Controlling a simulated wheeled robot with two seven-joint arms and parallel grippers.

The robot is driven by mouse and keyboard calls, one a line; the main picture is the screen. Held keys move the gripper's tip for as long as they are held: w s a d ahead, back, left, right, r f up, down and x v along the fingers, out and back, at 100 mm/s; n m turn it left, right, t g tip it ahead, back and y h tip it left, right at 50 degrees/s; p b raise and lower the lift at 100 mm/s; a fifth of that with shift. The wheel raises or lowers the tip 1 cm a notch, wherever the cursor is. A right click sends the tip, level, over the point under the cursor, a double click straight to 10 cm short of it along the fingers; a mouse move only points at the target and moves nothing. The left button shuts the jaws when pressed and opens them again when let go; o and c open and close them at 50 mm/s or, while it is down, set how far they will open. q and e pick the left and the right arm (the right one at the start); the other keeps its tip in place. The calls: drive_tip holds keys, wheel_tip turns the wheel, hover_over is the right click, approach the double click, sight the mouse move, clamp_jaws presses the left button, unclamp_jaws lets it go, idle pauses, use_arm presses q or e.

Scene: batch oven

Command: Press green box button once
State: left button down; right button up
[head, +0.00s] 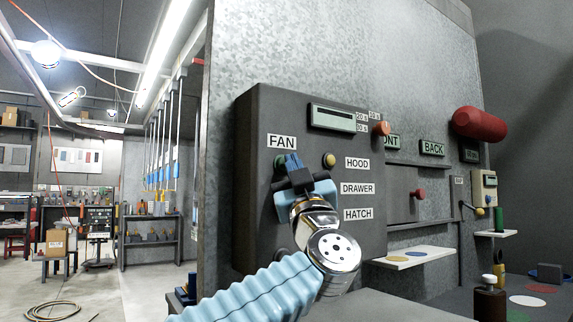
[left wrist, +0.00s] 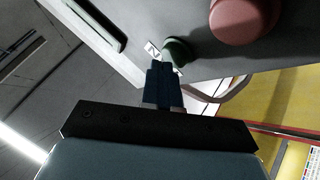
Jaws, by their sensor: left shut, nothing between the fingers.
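The grey control box (head: 255,200) is fixed to the metal wall, with labels FAN, HOOD, DRAWER and HATCH. A green button (head: 279,161) sits on its face under the FAN label, partly covered by my left gripper (head: 290,160) in the head view. The left gripper is shut and empty, its blue fingertips close to the button. In the left wrist view the green button (left wrist: 178,50) is just beyond the shut fingertips (left wrist: 163,70). Whether they touch it I cannot tell. My right gripper is not in view.
A yellow button (head: 329,160) is beside the HOOD label. The left wrist view shows a large red knob (left wrist: 243,18) close to the green button. A display (head: 332,118) is above. A white shelf (head: 412,258) and a red cylinder (head: 479,124) are to the right.

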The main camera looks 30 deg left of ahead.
use_arm(q)
drive_tip(key=shift+a, duration=0.2)
idle(0.5)
drive_tip(key=shift+s+d, duration=0.25)
drive_tip(key=shift+d, duration=0.55)
drive_tip(key=d, duration=0.1)
drive_tip(key=s+d, duration=0.1)
drive_tip(key=d, duration=0.1)
drive_tip(key=s+d, duration=0.1)
drive_tip(key=shift+d, duration=0.3)
idle(0.6)
